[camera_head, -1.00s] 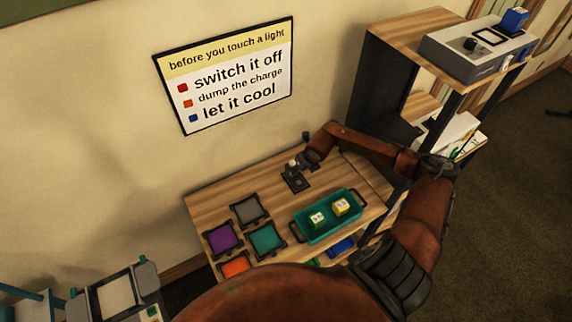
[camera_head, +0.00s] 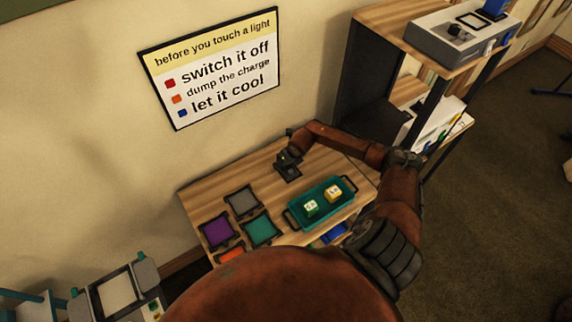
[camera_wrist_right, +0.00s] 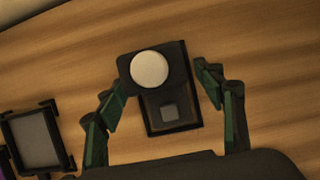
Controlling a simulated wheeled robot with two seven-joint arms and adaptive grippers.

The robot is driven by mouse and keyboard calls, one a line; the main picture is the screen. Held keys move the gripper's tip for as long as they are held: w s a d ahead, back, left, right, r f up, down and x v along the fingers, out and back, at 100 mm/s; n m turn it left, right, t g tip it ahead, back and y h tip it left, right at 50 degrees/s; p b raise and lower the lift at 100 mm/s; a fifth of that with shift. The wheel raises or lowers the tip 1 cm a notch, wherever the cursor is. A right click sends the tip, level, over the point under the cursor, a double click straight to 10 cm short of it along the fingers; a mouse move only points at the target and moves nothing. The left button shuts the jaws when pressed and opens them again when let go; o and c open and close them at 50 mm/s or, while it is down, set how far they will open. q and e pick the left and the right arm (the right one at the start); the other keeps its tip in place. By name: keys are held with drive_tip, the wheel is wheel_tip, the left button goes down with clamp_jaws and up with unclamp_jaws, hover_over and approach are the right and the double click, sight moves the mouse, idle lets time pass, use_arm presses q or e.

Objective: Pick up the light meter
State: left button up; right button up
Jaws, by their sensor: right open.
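The light meter (camera_wrist_right: 150,72) is a small black device with a round white dome, and it sits on the wooden table. In the right wrist view it lies between the two fingers of my right gripper (camera_wrist_right: 165,105), which is open around it with gaps on both sides. A black base with a small grey square shows under or in front of the dome. In the head view the meter (camera_head: 288,172) is at the back of the table, partly covered by my right gripper (camera_head: 289,160). My left gripper is not in view.
A shelf (camera_head: 378,52) stands at the right, and the wall is behind.

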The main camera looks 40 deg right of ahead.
drive_tip(key=shift+c, duration=0.3)
drive_tip(key=c, duration=1.5)
drive_tip(key=shift+r, duration=0.1)
drive_tip(key=shift+c, duration=0.2)
